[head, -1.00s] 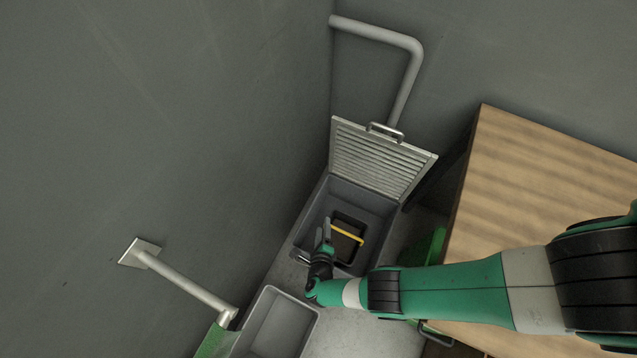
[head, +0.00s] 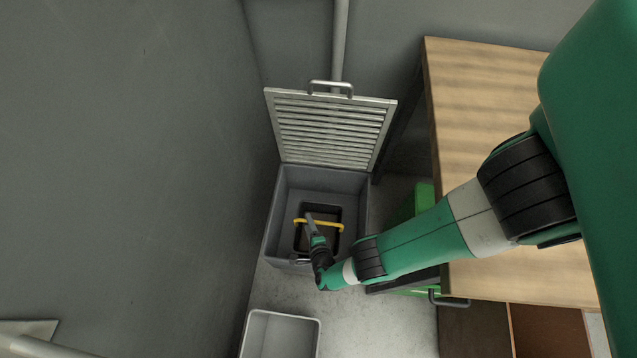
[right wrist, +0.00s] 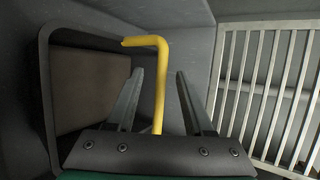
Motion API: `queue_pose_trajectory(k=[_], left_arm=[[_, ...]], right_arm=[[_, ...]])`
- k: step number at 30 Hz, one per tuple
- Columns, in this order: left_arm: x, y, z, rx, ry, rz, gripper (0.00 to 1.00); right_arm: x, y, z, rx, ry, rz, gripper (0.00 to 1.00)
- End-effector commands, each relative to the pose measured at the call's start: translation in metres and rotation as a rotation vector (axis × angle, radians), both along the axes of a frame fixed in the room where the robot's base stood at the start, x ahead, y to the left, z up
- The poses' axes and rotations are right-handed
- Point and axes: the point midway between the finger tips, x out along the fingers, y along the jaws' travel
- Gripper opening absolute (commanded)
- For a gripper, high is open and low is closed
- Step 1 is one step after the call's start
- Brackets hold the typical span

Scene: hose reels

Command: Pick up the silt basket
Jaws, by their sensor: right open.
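The silt basket (head: 329,213) is a dark square bucket with a yellow bar handle (head: 331,226). It sits inside the grey open drain box (head: 276,222). My right gripper (head: 311,218) is open and reaches into the box over the left part of the handle. In the right wrist view the yellow handle (right wrist: 160,85) runs between the two open fingers, with gaps on both sides. The basket rim (right wrist: 47,90) shows at left there. The near part of the basket is hidden by my gripper. My left gripper is not in view.
A slatted grate lid (head: 330,132) with a metal handle stands raised behind the box. An empty grey tub (head: 311,335) stands in front on the floor. A wooden bench (head: 480,90) is at right, with a green object (head: 424,198) beside it. Walls close in left and behind.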

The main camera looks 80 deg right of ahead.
Motion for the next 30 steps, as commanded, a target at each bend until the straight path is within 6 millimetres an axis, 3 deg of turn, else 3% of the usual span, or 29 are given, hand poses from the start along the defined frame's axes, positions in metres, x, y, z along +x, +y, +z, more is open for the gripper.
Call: queue_pose_trajectory(k=[5,13,22,30], left_arm=[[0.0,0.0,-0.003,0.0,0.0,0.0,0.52],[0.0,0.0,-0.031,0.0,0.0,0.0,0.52],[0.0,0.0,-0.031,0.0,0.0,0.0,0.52],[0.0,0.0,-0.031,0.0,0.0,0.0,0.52]], right_arm=[[0.002,-0.004,-0.003,0.0,0.0,0.0,0.52],[0.016,-0.038,-0.027,0.0,-0.001,-0.004,0.52],[0.02,-0.043,-0.026,0.0,-0.001,0.001,0.52],[0.02,-0.043,-0.026,0.0,-0.001,0.001,0.04]])
